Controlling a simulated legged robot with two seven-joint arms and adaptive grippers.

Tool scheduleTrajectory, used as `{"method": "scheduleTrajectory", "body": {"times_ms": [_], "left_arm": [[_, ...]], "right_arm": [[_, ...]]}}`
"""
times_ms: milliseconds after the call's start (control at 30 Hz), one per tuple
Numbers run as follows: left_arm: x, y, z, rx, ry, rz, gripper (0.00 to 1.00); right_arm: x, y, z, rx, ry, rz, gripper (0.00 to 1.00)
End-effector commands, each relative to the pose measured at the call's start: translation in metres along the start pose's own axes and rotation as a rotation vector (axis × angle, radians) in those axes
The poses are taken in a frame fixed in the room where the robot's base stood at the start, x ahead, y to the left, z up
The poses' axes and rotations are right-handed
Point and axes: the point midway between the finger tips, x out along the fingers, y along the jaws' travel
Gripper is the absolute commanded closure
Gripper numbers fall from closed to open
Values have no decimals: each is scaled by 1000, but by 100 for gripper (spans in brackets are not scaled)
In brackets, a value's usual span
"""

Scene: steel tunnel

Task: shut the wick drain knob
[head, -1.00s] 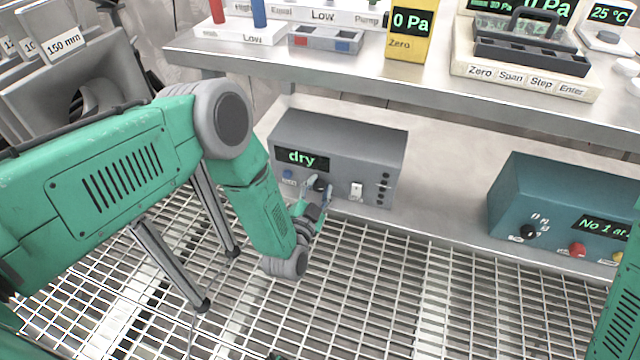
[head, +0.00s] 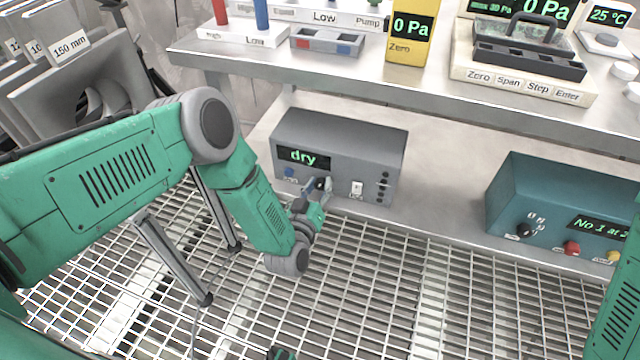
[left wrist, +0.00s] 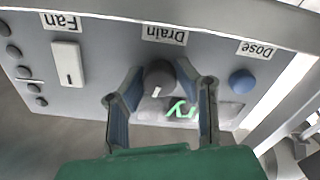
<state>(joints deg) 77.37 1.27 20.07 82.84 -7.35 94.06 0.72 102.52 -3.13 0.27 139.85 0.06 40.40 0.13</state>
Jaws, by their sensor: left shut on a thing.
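The grey control box (head: 340,141) stands on the lower shelf, its display reading "dry". In the left wrist view the dark round drain knob (left wrist: 159,78), with a white pointer mark, sits under the "Drain" label (left wrist: 164,35). My left gripper (head: 319,186) is at the box's front face; in the wrist view its two fingers (left wrist: 160,82) stand on either side of the knob and are shut on it. In the head view the fingers partly hide the knob.
On the same box are a white Fan switch (left wrist: 68,64), a blue Dose button (left wrist: 242,81) and several dark buttons. A teal box (head: 560,205) stands to the right on the shelf. The bench (head: 420,85) overhangs above. Grating floor lies in front.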

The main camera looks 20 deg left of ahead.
Motion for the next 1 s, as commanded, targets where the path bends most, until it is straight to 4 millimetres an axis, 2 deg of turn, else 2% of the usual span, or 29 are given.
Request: {"method": "scheduleTrajectory", "body": {"times_ms": [33,400,1000], "left_arm": [[-6,-3,8,-31,-22,-7,100],[-6,-2,8,-207,-23,-6,100],[-6,0,9,-245,-24,-4,100]], "right_arm": [[0,0,0,0,0,0,100],[-1,0,0,0,0,0,100],[-1,0,0,0,0,0,100]]}}
